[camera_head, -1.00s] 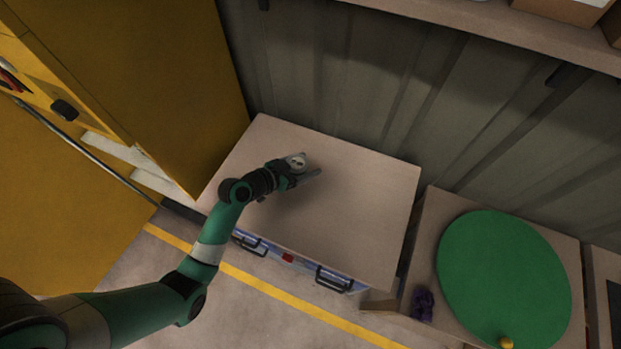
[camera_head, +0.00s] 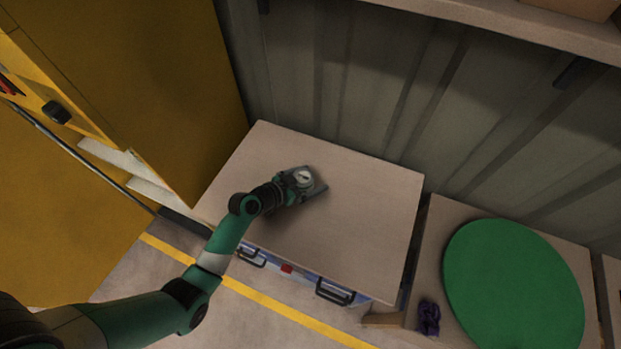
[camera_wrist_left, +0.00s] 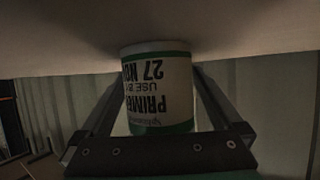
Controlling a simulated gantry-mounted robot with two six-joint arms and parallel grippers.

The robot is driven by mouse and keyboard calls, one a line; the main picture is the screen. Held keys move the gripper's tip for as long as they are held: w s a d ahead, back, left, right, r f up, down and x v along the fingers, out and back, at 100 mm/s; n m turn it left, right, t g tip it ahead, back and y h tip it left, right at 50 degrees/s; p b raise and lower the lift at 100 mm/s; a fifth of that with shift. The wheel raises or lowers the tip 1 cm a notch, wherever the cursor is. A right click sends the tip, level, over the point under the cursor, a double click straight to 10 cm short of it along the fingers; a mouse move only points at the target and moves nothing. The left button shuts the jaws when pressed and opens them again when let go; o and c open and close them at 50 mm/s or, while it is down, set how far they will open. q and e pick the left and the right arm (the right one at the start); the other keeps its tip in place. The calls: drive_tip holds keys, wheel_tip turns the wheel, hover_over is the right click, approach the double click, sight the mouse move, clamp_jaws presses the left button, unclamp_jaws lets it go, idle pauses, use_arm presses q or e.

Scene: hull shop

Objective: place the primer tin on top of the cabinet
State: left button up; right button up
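The primer tin (camera_head: 304,179) is a small white tin with a green band. In the left wrist view the tin (camera_wrist_left: 158,88) shows upside down with its printed label facing the camera. My left gripper (camera_head: 306,182) has one finger on each side of the tin, and both appear to press on it. The tin is over the middle-back of the cabinet's pale top (camera_head: 360,215), with a dark shadow close around it. It is at or very near the surface; I cannot tell if it touches. My right gripper is not in view.
A tall yellow locker (camera_head: 180,90) stands to the left of the cabinet. A ribbed wall (camera_head: 400,100) is behind, with a shelf (camera_head: 450,20) above. On the right, a bench holds a green disc (camera_head: 512,287) and a small purple item (camera_head: 429,316). The cabinet top's right side is clear.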

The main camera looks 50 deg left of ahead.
use_arm(q)
drive_tip(key=shift+s+r, duration=0.2)
drive_tip(key=p+v, duration=0.3)
drive_tip(key=v, duration=0.8)
drive_tip(key=shift+s+r+p, duration=0.1)
drive_tip(key=shift+s+p, duration=0.2)
